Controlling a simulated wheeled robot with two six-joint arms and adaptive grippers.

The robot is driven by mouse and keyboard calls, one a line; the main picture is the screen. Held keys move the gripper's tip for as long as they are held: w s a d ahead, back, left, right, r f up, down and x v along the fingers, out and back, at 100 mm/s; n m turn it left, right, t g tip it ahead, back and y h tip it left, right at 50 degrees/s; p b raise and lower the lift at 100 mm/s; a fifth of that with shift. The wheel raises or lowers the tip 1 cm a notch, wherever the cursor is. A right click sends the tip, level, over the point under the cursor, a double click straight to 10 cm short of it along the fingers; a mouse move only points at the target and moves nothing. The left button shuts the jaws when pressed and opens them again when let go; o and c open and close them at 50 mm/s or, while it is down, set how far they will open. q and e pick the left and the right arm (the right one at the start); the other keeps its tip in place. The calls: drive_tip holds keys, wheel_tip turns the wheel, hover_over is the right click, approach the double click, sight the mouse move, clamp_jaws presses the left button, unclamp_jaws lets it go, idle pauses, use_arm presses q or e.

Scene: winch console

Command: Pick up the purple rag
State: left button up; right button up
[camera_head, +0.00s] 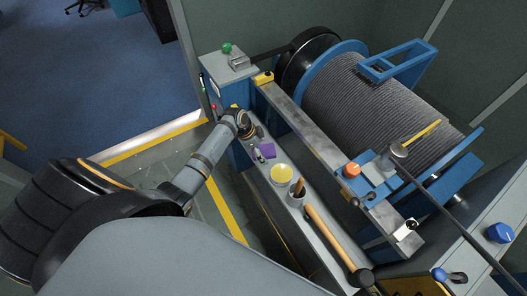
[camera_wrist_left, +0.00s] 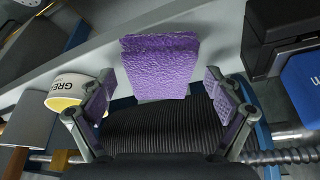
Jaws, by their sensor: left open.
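The purple rag (camera_head: 267,150) lies on the narrow grey ledge in front of the winch drum. In the left wrist view the rag (camera_wrist_left: 160,65) is a folded, rough-textured purple block. My left gripper (camera_head: 258,152) is at the rag in the head view, its fingers small and partly hard to make out. In the left wrist view the left gripper (camera_wrist_left: 159,80) is open, one finger on each side of the rag, with visible gaps between fingers and rag. My right gripper is not in view.
A grease tub (camera_head: 282,173) with yellow contents sits close beside the rag. The cable drum (camera_head: 380,100) and a metal rail (camera_head: 310,130) stand behind the ledge.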

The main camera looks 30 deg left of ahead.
sight(266, 151)
use_arm(q)
drive_tip(key=c, duration=1.3)
drive_tip(key=shift+r, duration=0.6)
drive_tip(key=r, duration=0.3)
drive_tip(key=shift+s+r, duration=0.1)
drive_tip(key=shift+s, duration=0.2)
drive_tip(key=s+d+r, duration=0.5)
drive_tip(key=s+r, duration=0.4)
drive_tip(key=s, duration=0.3)
drive_tip(key=shift+s+b, duration=0.25)
drive_tip(key=shift+b, duration=0.05)
